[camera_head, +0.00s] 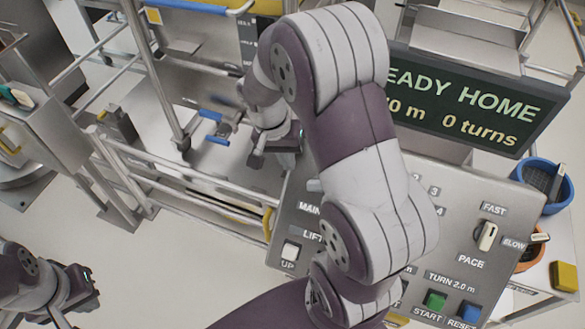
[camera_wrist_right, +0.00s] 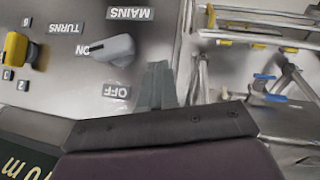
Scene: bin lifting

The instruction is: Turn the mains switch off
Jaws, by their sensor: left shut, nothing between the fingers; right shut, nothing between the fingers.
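The mains switch (camera_wrist_right: 115,50) is a grey knob on the metal panel in the right wrist view. Its narrow end lies by the ON label (camera_wrist_right: 90,49); the OFF label (camera_wrist_right: 116,91) is apart from it. The MAINS label (camera_wrist_right: 130,13) also shows in the head view (camera_head: 309,208), where my right arm hides the knob. My right gripper (camera_wrist_right: 156,85) is shut and empty, its fingertips beside the knob with a small gap in the picture; contact cannot be told. In the head view it is at the panel's upper left edge (camera_head: 257,158). My left gripper (camera_head: 92,292) is shut and empty, at lower left.
The panel (camera_head: 455,205) also carries a PACE knob (camera_head: 486,236), a green START button (camera_head: 435,300), a blue RESET button (camera_head: 469,312) and a LIFT switch (camera_head: 290,250). A yellow TURNS knob (camera_wrist_right: 25,52) is near the mains switch. Metal rails (camera_head: 150,170) stand left of the panel.

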